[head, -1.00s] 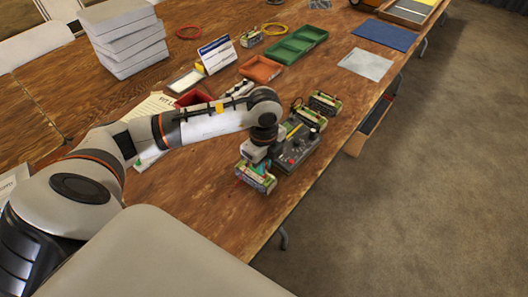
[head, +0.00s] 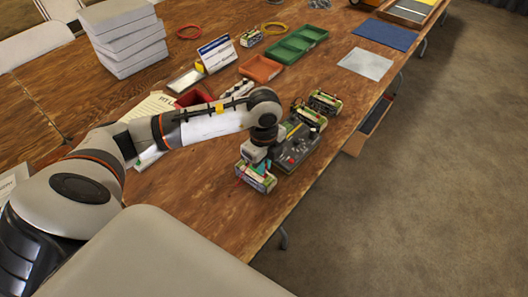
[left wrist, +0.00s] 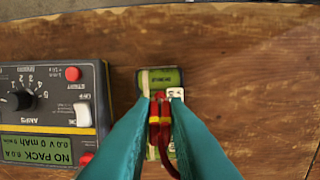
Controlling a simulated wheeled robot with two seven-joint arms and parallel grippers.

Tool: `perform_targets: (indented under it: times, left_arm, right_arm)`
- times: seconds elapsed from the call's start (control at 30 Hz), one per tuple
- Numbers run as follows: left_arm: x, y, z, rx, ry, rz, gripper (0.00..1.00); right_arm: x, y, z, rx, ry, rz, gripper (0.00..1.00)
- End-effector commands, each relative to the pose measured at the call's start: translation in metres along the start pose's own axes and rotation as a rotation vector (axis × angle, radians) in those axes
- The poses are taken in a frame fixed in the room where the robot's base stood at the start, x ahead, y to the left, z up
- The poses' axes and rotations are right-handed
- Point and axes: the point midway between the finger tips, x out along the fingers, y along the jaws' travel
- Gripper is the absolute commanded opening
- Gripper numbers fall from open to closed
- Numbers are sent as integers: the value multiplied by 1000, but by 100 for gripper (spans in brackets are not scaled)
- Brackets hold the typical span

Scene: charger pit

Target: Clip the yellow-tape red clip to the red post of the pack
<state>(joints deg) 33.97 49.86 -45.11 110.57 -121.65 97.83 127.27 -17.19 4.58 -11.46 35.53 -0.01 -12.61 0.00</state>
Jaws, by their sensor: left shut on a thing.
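My left gripper (left wrist: 160,108) has teal fingers and is shut on a red clip with a yellow tape band (left wrist: 160,121). A red lead runs from the clip toward the bottom of the left wrist view. The clip's tip is over the pack (left wrist: 162,78), which has a green and white wrap; I cannot tell whether it touches. The red post is not clearly seen, as clip and fingers cover that part. In the head view the left gripper (head: 262,164) is right above the pack (head: 255,178), near the table's front edge. My right gripper is not in view.
The charger (left wrist: 50,115) stands close left of the pack in the left wrist view; its display reads NO PACK. Other packs (head: 325,102) stand beyond the charger. Green (head: 297,43) and orange (head: 260,69) trays lie farther back. Bare wood lies right of the pack in the wrist view.

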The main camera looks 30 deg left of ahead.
Motion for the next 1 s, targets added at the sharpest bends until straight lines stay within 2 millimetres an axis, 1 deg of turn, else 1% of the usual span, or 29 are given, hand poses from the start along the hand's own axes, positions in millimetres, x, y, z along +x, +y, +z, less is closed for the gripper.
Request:
perform_targets:
  times: [0.33,0.37,0.5,1.0]
  left_arm:
    - [1,0,0,0,0,0,1]
    - [1,0,0,0,0,0,16]
    - [1,0,0,0,0,0,39]
    - [1,0,0,0,0,0,39]
  right_arm:
    - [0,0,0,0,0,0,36]
    - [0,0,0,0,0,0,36]
    - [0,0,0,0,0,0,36]
    - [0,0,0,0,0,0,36]
